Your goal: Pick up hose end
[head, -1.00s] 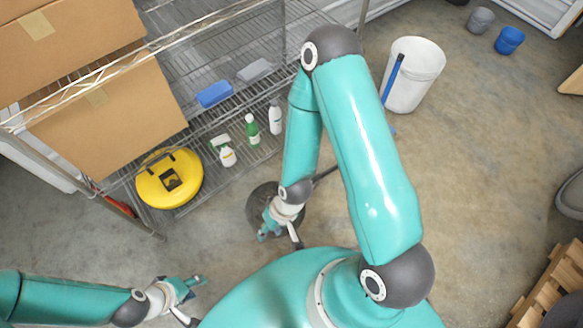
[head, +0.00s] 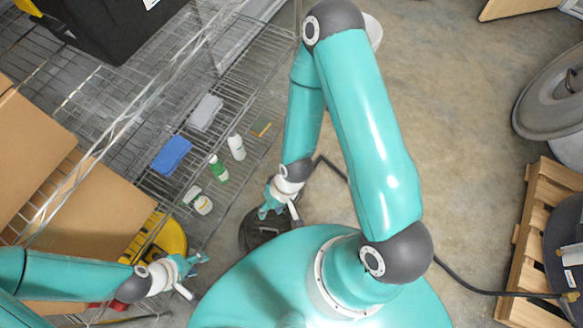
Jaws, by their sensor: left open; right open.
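A thin black hose (head: 480,290) runs along the floor from the right, passes behind my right arm and shows again as a short dark length (head: 330,167) left of it. Where it ends I cannot tell. A dark round object (head: 256,233) lies on the floor beneath my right gripper (head: 280,219); its link to the hose is not clear. My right gripper is open, pointing down and empty; whether it touches the dark object I cannot tell. My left gripper (head: 198,277) is open and empty at the lower left, by the shelf's edge.
A wire shelf (head: 150,125) on the left holds cardboard boxes (head: 95,235), a yellow case (head: 170,240), a blue block (head: 172,154), bottles (head: 236,147) and a black bin (head: 110,25). A wooden pallet (head: 535,230) stands right. The floor between is mostly clear.

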